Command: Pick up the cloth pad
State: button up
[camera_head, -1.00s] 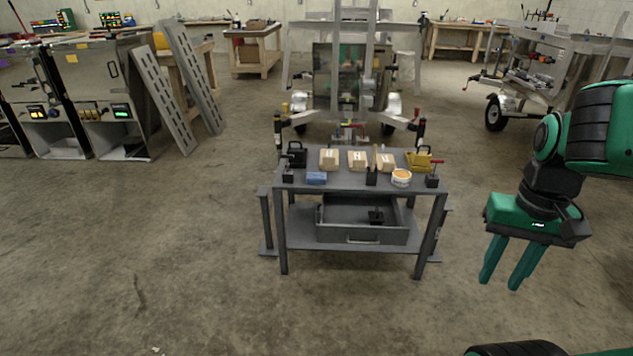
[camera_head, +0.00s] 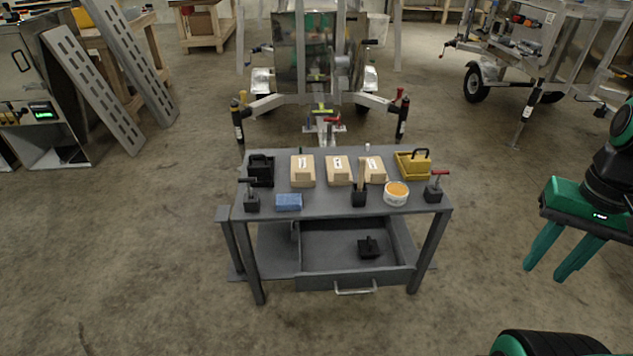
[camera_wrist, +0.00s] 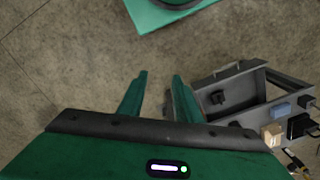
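A blue block-shaped pad (camera_head: 289,202), likely the cloth pad, lies near the front left edge of the grey table (camera_head: 320,207). In the wrist view the blue pad (camera_wrist: 280,110) shows at the right, on the table. My gripper (camera_head: 558,273) hangs to the right of the table, well apart from the pad. Its green fingers point down. In the wrist view my gripper (camera_wrist: 160,82) has its two fingers apart, with only floor between them.
The table also holds several beige packages (camera_head: 303,171), an orange-topped tub (camera_head: 396,194), a yellow box (camera_head: 413,165) and black clamps (camera_head: 252,202). An open drawer (camera_head: 352,280) juts out below the tabletop. A trailer (camera_head: 318,75) stands behind.

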aim_at(284, 203)
jog(key=z, duration=0.05)
jog(key=i, duration=0.85)
jog(key=z, duration=0.05)
